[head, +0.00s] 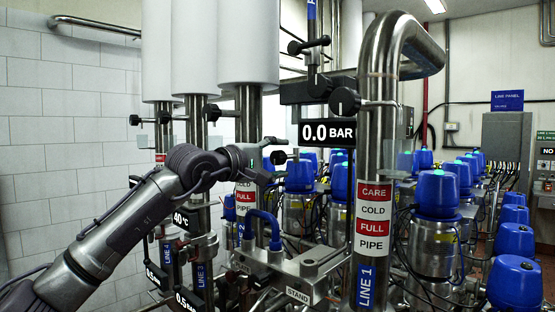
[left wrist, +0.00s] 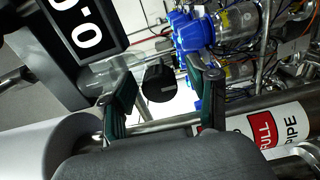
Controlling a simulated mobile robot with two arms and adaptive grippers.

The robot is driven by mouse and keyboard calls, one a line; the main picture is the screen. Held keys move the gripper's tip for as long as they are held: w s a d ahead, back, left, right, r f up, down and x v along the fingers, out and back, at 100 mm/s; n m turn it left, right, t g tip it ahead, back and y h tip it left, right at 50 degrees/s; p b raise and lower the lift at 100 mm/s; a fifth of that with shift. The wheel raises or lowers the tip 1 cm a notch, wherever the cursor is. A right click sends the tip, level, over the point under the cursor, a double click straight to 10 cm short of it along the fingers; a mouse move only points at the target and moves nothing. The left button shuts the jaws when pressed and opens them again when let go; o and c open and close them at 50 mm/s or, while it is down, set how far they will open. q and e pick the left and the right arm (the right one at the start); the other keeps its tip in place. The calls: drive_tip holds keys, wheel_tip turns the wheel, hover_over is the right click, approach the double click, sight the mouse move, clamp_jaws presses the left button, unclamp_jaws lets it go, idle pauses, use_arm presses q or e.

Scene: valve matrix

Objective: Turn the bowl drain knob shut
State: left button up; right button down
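In the left wrist view, a round black knob (left wrist: 160,84) with a pale line across its face shows in the gap between the fingers of my left gripper (left wrist: 160,76). The fingers are open and visibly apart from the knob on both sides. I cannot tell whether the knob is fully between the tips or just beyond them. In the head view, my left gripper (head: 266,164) reaches to a small black knob (head: 278,157) on a short stem, left of the LINE 1 pipe. No label reading bowl drain is legible. My right gripper is in neither view.
The LINE 1 pipe (head: 371,200) stands right of my gripper. A 0.0 BAR display (head: 328,131) hangs just above, with other black knobs (head: 345,101) over it. A blue-handled part (head: 265,228) and STAND bracket (head: 300,265) are below. Blue-capped units (head: 437,192) fill the right.

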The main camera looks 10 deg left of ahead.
use_arm(q)
drive_tip(key=shift+s+a, duration=0.1)
drive_tip(key=shift+a, duration=0.05)
drive_tip(key=v, duration=1.1)
drive_tip(key=shift+s, duration=0.35)
drive_tip(key=shift+a, duration=0.15)
